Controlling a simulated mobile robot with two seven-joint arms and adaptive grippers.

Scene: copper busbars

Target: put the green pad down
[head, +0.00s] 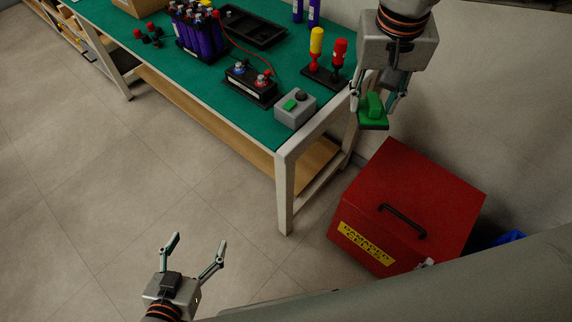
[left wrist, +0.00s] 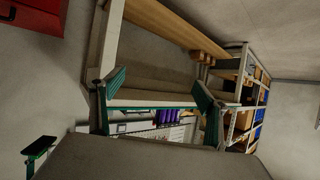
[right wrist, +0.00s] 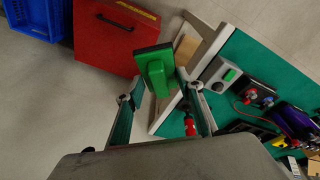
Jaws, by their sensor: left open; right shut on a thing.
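The green pad (head: 375,106) has a bright green grip on a dark flat base. My right gripper (head: 374,98) is shut on the pad's grip and holds it in the air, to the right of the workbench's near end. In the right wrist view the pad (right wrist: 155,70) shows between the fingers, its base facing away from the gripper. My left gripper (head: 197,246) is open and empty over the floor at the bottom of the head view. In the left wrist view its spread fingers (left wrist: 159,92) have nothing between them.
The green-topped workbench (head: 165,75) carries a grey box with a green button (head: 295,107), a black terminal block (head: 250,84), a stand with yellow and red tools (head: 322,77) and blue cells (head: 197,35). A red lidded box (head: 410,185) stands on the floor below the pad.

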